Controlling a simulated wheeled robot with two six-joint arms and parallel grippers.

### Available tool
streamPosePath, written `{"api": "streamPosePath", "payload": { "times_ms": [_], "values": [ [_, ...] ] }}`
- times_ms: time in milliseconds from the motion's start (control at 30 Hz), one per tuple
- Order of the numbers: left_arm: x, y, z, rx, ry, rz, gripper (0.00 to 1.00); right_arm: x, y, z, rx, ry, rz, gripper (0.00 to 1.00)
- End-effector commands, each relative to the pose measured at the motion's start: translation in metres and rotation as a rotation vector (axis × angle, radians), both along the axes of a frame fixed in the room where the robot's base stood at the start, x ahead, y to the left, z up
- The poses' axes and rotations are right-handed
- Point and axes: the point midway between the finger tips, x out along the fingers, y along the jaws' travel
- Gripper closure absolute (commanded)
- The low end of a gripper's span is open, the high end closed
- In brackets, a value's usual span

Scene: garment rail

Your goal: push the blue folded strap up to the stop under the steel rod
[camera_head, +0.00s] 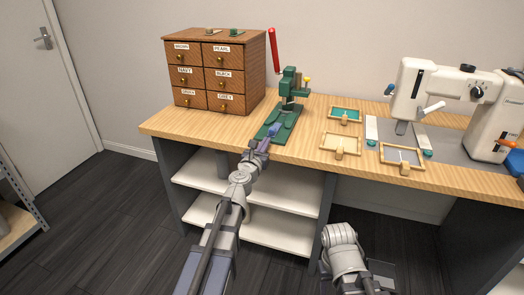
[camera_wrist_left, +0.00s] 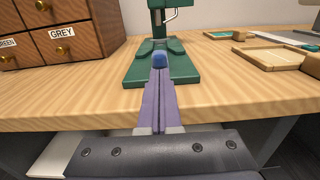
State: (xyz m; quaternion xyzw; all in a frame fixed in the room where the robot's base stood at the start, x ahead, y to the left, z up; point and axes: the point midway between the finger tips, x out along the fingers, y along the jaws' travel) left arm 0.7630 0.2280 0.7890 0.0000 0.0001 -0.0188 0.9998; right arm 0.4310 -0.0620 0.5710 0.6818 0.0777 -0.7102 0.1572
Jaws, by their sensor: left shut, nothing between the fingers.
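The blue folded strap (camera_head: 274,129) lies on the green base plate (camera_head: 283,119) of a small press at the table's front edge. The press column (camera_wrist_left: 158,22) stands beyond the strap. The rod's lower end and the stop are not clear.
A wooden drawer cabinet (camera_head: 214,72) stands left of the press. The red lever (camera_head: 274,50) rises above the press. Small wooden frames (camera_head: 340,144) and a white sewing machine (camera_head: 438,92) are to the right. Bare tabletop (camera_head: 195,124) lies left of the plate.

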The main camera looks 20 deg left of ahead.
Motion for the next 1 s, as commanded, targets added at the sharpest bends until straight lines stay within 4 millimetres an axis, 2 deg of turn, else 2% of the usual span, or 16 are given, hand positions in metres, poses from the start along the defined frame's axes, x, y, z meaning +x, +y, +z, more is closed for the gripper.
{"api": "streamPosePath", "payload": {
  "times_ms": [33,133,600,833,1000],
  "values": [
    [0.012,0.0,0.0,0.0,0.0,0.0,1.0,0.0,0.0,0.0,0.0,0.0,0.0,0.5],
    [0.022,-0.001,0.0,0.0,0.0,0.001,1.0,0.0,0.0,0.0,0.0,0.0,0.0,0.5],
    [0.028,-0.002,0.0,0.0,0.0,0.003,1.0,0.0,0.0,0.0,0.0,0.0,0.0,0.5],
    [0.059,-0.002,0.0,0.0,0.0,0.003,1.0,0.0,0.0,0.0,0.0,0.0,0.0,0.5],
    [0.06,-0.003,0.0,0.0,0.0,0.004,1.0,0.0,0.0,0.0,0.0,0.0,0.0,0.5]
  ]
}}
